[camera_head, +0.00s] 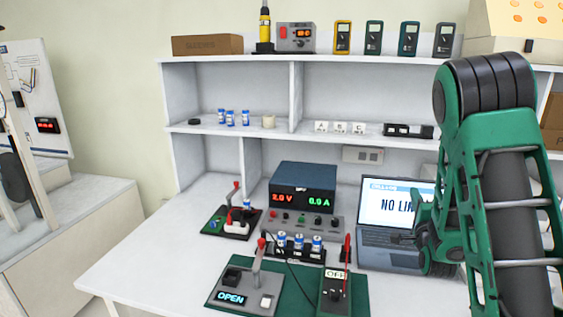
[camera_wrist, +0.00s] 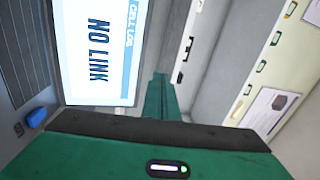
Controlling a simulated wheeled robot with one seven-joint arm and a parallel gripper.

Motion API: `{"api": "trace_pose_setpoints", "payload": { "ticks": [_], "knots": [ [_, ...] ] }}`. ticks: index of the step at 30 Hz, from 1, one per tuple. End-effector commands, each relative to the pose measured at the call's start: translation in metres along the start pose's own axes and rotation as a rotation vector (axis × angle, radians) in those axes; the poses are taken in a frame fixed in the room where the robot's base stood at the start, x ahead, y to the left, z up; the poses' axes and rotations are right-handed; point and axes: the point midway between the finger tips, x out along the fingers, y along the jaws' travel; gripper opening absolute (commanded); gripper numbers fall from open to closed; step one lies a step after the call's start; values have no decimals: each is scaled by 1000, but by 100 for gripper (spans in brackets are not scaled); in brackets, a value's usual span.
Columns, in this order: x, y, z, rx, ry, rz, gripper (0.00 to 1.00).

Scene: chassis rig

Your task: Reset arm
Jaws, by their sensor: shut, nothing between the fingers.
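My green arm rises at the right of the head view, in front of the shelf and the laptop. My gripper (camera_head: 424,232) is beside the laptop's right part, above the bench. Its fingers look closed and hold nothing. In the wrist view the green gripper body (camera_wrist: 160,152) fills the lower part, and a narrow green finger (camera_wrist: 160,98) points away from the camera. The laptop (camera_head: 393,215) shows "NO LINK" on its screen; it also shows, turned sideways, in the wrist view (camera_wrist: 98,50).
A white shelf (camera_head: 215,128) stands behind. The bench's left front is clear.

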Motion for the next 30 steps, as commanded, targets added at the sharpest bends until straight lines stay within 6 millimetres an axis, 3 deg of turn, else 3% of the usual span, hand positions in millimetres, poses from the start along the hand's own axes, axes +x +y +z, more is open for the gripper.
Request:
{"api": "trace_pose_setpoints", "payload": {
  "ticks": [7, 14, 23, 30],
  "knots": [
    [-14, 13, -12, -232, -44, 274, 0],
    [-54, 27, -28, -466, -149, 547, 0],
    [-145, 32, -50, -721, -370, 882, 0],
    [-241, 21, -64, -863, -617, 1116, 0]
  ]
}}
